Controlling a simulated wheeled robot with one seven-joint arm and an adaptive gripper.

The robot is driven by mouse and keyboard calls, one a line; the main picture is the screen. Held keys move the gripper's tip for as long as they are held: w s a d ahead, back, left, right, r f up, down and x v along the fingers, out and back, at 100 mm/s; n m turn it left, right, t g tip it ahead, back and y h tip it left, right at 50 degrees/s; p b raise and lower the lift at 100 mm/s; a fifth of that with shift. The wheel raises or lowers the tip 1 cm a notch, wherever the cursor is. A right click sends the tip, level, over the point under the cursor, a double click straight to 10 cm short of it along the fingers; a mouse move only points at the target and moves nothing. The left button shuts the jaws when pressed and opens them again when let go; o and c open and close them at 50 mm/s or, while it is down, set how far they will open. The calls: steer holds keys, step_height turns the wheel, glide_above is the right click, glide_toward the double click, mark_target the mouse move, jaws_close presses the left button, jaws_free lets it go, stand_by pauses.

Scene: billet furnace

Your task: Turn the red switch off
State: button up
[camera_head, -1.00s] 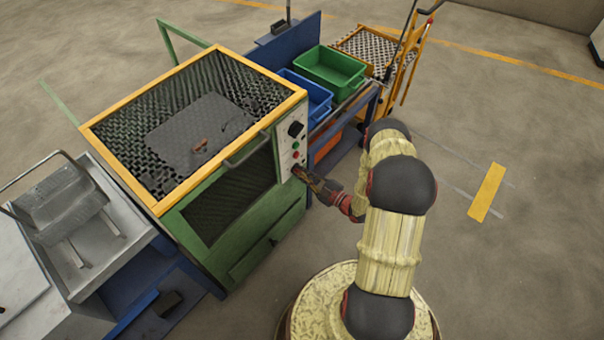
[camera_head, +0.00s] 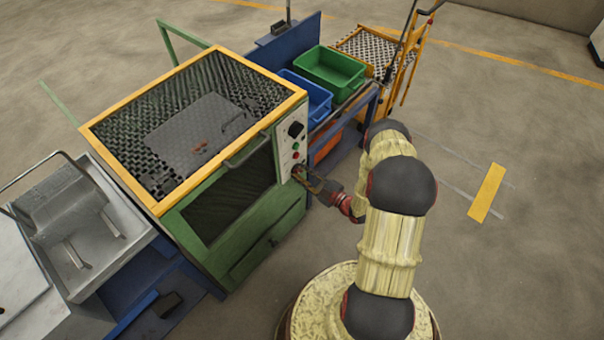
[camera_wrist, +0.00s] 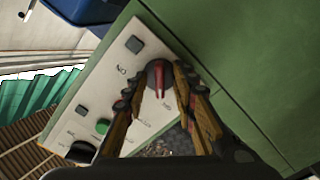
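The red switch (camera_wrist: 160,78) is a dark round knob with a red bar handle, on the pale control panel (camera_wrist: 118,75) of the green furnace. In the wrist view the bar runs roughly up and down the picture. My gripper (camera_wrist: 165,72) is open, with one finger on each side of the knob. A gap shows between the bar and the fingers; whether a fingertip touches the knob's rim I cannot tell. In the head view my gripper (camera_head: 299,174) is at the panel's lower end and hides the switch.
The panel also carries a green button (camera_wrist: 102,126), a black knob (camera_wrist: 81,151) and a dark square (camera_wrist: 134,44). The furnace (camera_head: 235,200) has a yellow-edged mesh top. Blue (camera_head: 313,97) and green (camera_head: 333,68) bins stand behind. Floor to the right is clear.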

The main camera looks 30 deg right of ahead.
steer(key=v, duration=1.2)
stand_by(0.6)
